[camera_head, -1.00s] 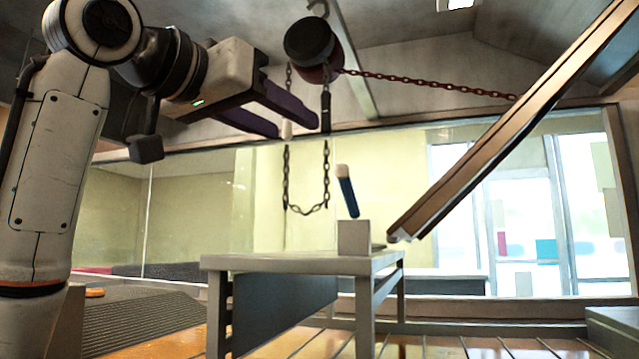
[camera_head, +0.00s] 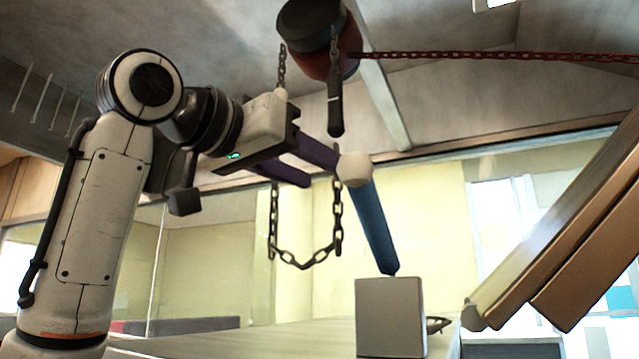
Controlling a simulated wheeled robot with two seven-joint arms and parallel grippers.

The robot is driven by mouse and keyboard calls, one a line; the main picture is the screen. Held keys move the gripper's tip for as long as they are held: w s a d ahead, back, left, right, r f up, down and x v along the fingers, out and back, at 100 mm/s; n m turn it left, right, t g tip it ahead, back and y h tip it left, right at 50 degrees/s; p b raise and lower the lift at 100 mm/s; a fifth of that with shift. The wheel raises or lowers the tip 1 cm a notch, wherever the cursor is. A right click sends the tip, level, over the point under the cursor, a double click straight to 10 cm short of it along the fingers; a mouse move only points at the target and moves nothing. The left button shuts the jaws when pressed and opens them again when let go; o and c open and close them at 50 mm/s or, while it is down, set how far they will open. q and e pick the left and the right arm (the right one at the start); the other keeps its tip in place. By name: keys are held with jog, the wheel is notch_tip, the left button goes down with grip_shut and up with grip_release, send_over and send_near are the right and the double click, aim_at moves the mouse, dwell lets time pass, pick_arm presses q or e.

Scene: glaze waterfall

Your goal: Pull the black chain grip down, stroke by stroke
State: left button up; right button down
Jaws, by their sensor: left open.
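The black chain grip (camera_head: 335,108) hangs upright on the right-hand strand of a dark hand chain (camera_head: 305,262), below a black and red hoist (camera_head: 318,35). The chain loops down below it, and my left gripper hides part of the left strand. My right gripper is out of view.
A blue rod (camera_head: 373,228) with a pale round top (camera_head: 355,168) leans over a light grey block (camera_head: 390,318) on the table (camera_head: 270,342). A red chain (camera_head: 480,56) runs right from the hoist. A sloping wooden beam (camera_head: 570,235) fills the right side.

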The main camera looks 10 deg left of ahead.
pick_arm(q)
jog(key=p, duration=0.8)
send_near(330, 101)
notch_tip(330, 101, down, 2)
jog(key=w+d, duration=0.1)
jog(key=w, duration=0.2)
notch_tip(330, 101, up, 4)
jog(key=p, duration=0.3)
jog(key=w+d, duration=0.1)
jog(key=w, duration=0.1)
jog(key=w+d+f, duration=0.1)
jog(key=w, duration=0.1)
jog(key=w+d+f, duration=0.1)
jog(key=w, duration=0.1)
jog(key=shift+w+d, duration=0.1)
jog(key=shift+w+d+r, duration=0.15)
jog(key=shift+w+d, duration=0.15)
jog(key=shift+w, duration=0.35)
jog(key=shift+c, duration=0.4)
grip_shut()
